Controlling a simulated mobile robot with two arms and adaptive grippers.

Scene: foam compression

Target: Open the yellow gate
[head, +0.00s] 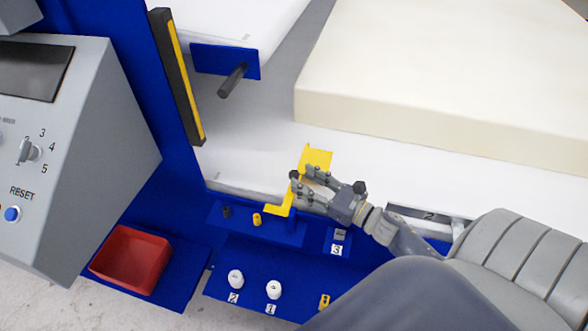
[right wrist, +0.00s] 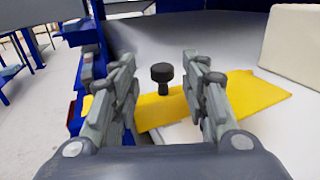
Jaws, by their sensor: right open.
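The yellow gate (head: 318,157) is a flat yellow plate with a bent lower arm, standing at the edge of the white bed in the head view. It also shows in the right wrist view (right wrist: 255,92), with a black knob (right wrist: 162,73) on it. My right gripper (head: 297,182) is open at the gate. In the right wrist view its two fingers stand on either side of the black knob, apart from it, and the right finger hides part of the plate. My left gripper is not in view.
A large cream foam block (head: 430,90) lies on the white bed. A blue panel with a dark handle (head: 232,80) stands behind. A grey control box (head: 90,150), a red tray (head: 130,259) and white knobs (head: 273,290) are along the left and front.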

